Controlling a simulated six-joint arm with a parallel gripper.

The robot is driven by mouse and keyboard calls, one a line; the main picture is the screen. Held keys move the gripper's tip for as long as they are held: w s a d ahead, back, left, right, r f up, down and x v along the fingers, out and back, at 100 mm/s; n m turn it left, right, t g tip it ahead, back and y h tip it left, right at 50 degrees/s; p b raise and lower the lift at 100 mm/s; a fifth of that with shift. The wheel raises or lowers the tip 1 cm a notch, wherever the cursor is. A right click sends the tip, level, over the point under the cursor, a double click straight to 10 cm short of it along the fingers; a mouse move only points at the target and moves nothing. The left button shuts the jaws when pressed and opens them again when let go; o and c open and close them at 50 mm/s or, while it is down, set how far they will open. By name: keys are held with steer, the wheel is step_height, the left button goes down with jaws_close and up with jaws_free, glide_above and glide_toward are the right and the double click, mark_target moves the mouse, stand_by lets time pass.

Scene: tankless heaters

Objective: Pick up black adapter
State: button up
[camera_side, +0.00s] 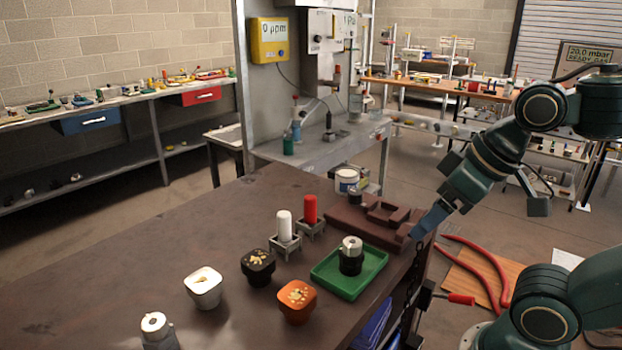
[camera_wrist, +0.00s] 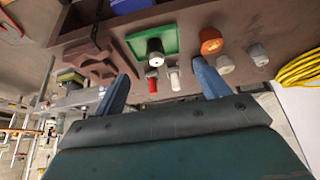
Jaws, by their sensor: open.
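A short black adapter (camera_side: 351,264) with a silver-white top stands upright in a green tray (camera_side: 331,285) on the brown bench. In the wrist view, the black adapter (camera_wrist: 154,46) shows its pale end toward the camera, against the green tray (camera_wrist: 172,34). My gripper (camera_side: 430,222) is to the right of the tray in the side view, near the bench's right edge; only part of its blue fingers shows there. In the wrist view, my gripper (camera_wrist: 160,70) has its two blue fingers spread wide. Nothing is held, and the adapter is farther off, apart from the fingers.
A brown moulded block (camera_side: 375,222) lies behind the tray. White (camera_side: 284,226) and red (camera_side: 310,210) cylinders stand on small stands. Black (camera_side: 257,267), orange (camera_side: 297,302) and white (camera_side: 204,288) pots stand left and in front. The bench's left part is clear.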

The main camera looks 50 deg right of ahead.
steer(key=shift+o, duration=0.2)
steer(key=shift+w+r, duration=0.1)
steer(key=n+g+y, duration=0.4)
steer(key=n+g, duration=0.2)
steer(key=n, duration=1.2)
glide_above(258, 259)
steer(key=d, duration=0.4)
step_height(258, 259, down, 6)
steer(key=shift+w+d+y, duration=0.1)
steer(key=shift+d+y, duration=0.1)
steer(key=shift+y, duration=0.1)
steer(key=shift+f, duration=0.2)
steer(key=shift+x, duration=4.25)
steer(key=shift+w, duration=0.1)
